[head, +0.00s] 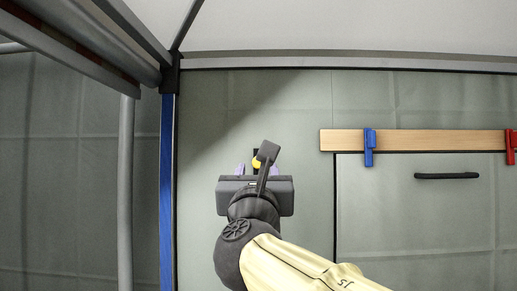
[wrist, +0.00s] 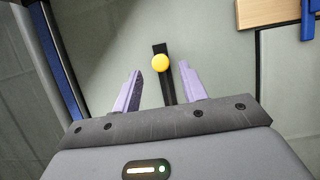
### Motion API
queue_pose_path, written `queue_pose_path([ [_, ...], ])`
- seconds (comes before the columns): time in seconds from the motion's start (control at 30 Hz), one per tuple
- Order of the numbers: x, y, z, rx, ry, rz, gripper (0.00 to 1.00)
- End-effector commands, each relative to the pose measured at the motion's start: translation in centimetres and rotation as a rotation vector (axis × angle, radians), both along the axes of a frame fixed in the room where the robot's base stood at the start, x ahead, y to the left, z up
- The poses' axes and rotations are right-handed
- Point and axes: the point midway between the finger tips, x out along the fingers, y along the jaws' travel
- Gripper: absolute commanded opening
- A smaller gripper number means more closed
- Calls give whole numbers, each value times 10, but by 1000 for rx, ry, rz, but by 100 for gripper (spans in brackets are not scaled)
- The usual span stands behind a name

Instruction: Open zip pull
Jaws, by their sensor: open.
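The zip pull shows in the wrist view as a yellow round knob (wrist: 160,62) on a black strip (wrist: 167,88) set against the grey-green fabric wall. My gripper (wrist: 158,80) is open, with its two purple fingers on either side of the strip. The knob lies between the fingers, near the level of their tips, and neither finger appears to touch it. In the head view my gripper (head: 257,170) is in front of the wall, and only a bit of the yellow knob (head: 257,163) shows behind my wrist parts.
A wooden rail (head: 440,141) with a blue clip (head: 369,147) and a red clip (head: 511,146) is at the right. A black handle (head: 446,176) sits below it. A blue upright post (head: 167,190) stands to the left. The wall around the knob is otherwise bare.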

Motion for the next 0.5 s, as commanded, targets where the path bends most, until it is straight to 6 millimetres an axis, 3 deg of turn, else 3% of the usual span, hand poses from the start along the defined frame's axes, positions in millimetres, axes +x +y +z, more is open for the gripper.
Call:
queue_pose_path([
  [0.2, 36, -1, 19, 0, 2, -1, 43],
  [0.5, 53, -2, 22, 0, -1, 0, 43],
])
